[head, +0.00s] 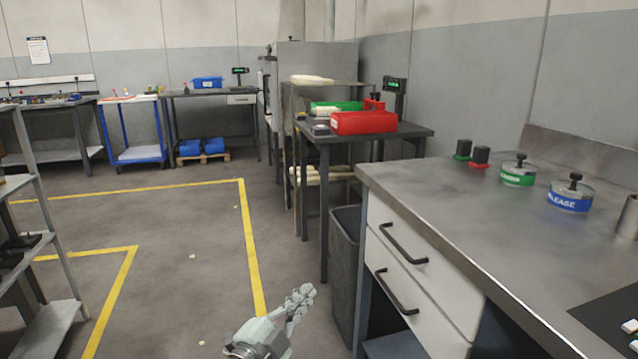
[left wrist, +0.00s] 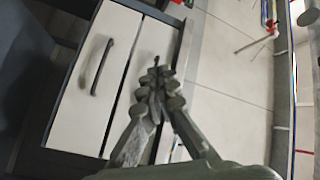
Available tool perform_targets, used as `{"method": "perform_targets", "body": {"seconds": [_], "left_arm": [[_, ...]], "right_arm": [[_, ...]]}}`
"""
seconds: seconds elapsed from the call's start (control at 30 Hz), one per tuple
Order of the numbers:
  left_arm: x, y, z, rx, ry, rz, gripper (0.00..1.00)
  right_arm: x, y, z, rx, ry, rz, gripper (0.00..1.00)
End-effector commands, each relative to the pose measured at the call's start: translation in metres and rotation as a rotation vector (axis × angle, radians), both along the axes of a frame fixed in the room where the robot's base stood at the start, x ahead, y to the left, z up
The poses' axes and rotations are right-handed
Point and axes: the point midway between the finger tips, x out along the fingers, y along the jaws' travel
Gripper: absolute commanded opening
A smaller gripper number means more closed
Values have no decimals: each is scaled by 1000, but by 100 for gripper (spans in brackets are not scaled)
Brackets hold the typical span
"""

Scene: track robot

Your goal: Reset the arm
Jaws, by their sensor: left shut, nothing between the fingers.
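My left gripper (head: 301,297) shows at the bottom middle of the head view, low over the floor and left of the workbench. In the left wrist view my left gripper (left wrist: 158,78) has its fingers together, with nothing between them. The bench's white drawers (left wrist: 95,80) lie beyond the fingers in that view. The fingers look apart from the drawers. My right gripper is in neither view.
The steel workbench (head: 440,200) with drawers fills the right; cans and stamps stand on it. A grey bin (head: 345,260) stands beside it. Behind is a dark table with a red box (head: 364,123). A shelf rack (head: 40,240) stands left. Floor (head: 190,240) between is clear.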

Motion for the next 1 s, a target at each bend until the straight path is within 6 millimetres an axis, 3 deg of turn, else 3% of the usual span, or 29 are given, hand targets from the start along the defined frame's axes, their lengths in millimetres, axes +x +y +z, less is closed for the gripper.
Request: {"method": "perform_targets", "body": {"seconds": [0.03,0.1,0.27,0.4,0.5,0.6,0.73,0.83,1.0], "left_arm": [[-3,31,-26,-58,114,118,0],[-11,71,-61,-116,260,265,0],[-60,147,-144,-210,586,542,0],[-130,195,-210,-259,867,741,0],[-188,219,-245,-279,1055,857,0],[-241,234,-269,-292,1212,944,0],[-289,244,-284,-299,1350,1013,0],[-307,246,-288,-301,1403,1036,0],[-310,247,-289,-301,1412,1041,0]], "right_arm": [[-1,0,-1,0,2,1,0],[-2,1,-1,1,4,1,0],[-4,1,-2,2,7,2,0],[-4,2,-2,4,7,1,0],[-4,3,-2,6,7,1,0],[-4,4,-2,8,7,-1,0],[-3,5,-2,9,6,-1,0],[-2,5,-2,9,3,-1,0],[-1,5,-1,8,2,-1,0]]}}
